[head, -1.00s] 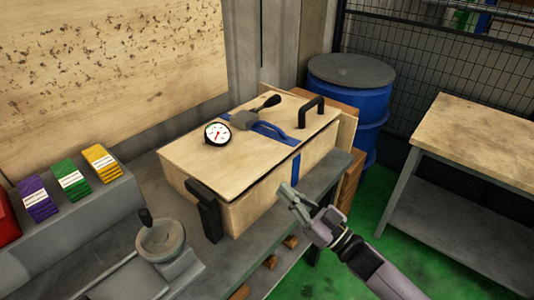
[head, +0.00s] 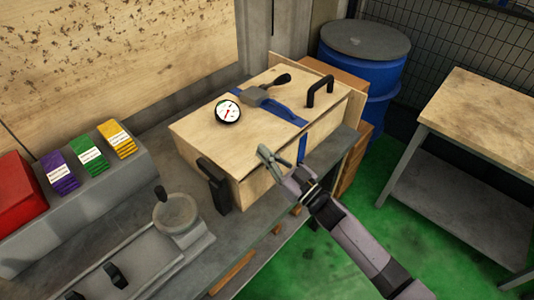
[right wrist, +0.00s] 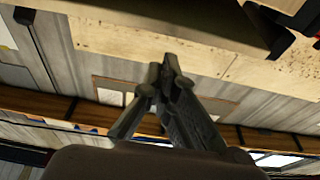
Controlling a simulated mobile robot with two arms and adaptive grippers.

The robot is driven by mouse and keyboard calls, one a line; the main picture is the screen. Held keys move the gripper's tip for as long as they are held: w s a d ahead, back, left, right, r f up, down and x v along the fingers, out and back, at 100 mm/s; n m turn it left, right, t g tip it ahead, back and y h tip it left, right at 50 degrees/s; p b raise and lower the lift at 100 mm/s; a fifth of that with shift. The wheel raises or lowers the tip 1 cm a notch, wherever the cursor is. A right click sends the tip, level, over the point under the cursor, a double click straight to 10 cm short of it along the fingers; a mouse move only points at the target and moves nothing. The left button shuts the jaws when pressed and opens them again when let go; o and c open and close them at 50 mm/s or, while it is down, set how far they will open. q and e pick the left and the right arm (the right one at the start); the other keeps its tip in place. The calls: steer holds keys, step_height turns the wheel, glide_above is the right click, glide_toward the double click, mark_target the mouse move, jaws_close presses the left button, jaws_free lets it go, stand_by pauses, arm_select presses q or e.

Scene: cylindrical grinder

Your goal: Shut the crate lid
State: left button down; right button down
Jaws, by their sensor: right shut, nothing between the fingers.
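The wooden crate (head: 258,183) stands on a grey bench, its pale lid (head: 195,132) lying over the top. The lid looks flat or nearly flat; I cannot tell whether it is fully seated. On top are a round dial gauge (head: 228,112), a dark-handled scraper (head: 262,92) and a blue strap (head: 290,114) that runs down the front. My right gripper (head: 271,157) is shut and empty, at the lid's front edge near the strap; contact cannot be told. It also shows in the right wrist view (right wrist: 163,78). My left gripper is not in view.
Black handles sit on the lid's far right (head: 320,92) and the crate's near left corner (head: 214,187). A handwheel (head: 178,213) and coloured packs (head: 90,157) are left. A blue barrel (head: 362,75) stands behind; a wooden table (head: 480,120) is right, with green floor between.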

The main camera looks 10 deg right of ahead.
mark_target(261, 163)
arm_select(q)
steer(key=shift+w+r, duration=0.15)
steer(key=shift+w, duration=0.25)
arm_select(e)
steer(key=shift+s+d+f, duration=0.1)
steer(key=shift+d+f, duration=0.05)
steer(key=shift+f, duration=0.6)
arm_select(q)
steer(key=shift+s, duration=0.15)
